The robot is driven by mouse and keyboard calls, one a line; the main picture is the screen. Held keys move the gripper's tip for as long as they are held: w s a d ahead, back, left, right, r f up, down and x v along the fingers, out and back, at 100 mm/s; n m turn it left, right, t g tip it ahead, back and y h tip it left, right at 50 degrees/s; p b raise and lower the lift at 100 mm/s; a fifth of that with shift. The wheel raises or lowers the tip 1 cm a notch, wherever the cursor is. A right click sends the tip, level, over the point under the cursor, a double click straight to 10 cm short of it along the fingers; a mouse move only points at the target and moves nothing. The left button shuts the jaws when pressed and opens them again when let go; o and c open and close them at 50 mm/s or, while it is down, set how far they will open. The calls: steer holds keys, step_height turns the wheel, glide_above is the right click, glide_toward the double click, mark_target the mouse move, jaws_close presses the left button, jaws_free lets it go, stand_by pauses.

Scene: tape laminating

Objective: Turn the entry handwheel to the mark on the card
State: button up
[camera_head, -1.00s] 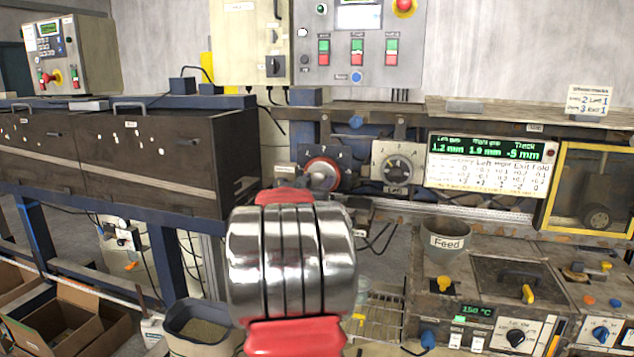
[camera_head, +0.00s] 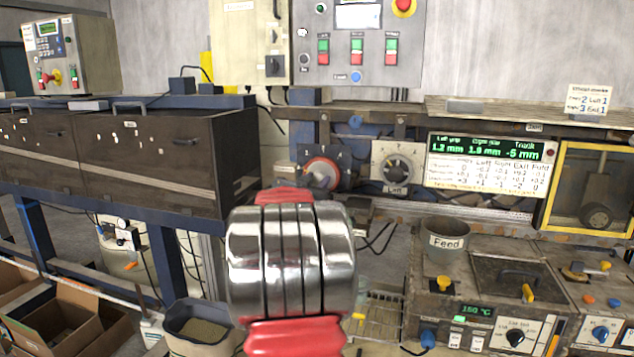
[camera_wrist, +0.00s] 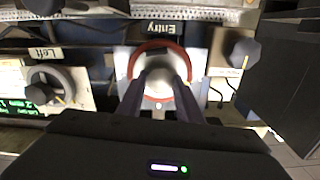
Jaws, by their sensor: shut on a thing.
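The entry handwheel (camera_head: 322,168) has a red rim and sits on a pale dial plate left of the left handwheel, partly hidden by my arm in the head view. In the wrist view the red rim (camera_wrist: 160,46) shows below the upside-down "Entry" label. My gripper (camera_wrist: 160,80) is shut on the wheel's middle, one dark finger on each side. The wheel's pointer against its scale is too covered to read. The white mark card (camera_head: 588,101) stands at the upper right; its small print is blurred, with "2" on its upper line.
The left handwheel (camera_head: 397,170) is grey and close on the right of the entry wheel. A green readout (camera_head: 485,149) hangs further right. A dark box-like housing (camera_wrist: 288,70) stands near the wrist view's right edge.

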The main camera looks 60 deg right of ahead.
steer(key=m, duration=0.6)
steer(key=shift+f+m, duration=0.1)
steer(key=shift+m, duration=0.2)
stand_by(0.4)
steer(key=o, duration=1)
steer(key=shift+o, duration=0.2)
steer(key=s+a, duration=0.2)
steer(key=a, duration=1.1)
steer(key=shift+a, duration=0.4)
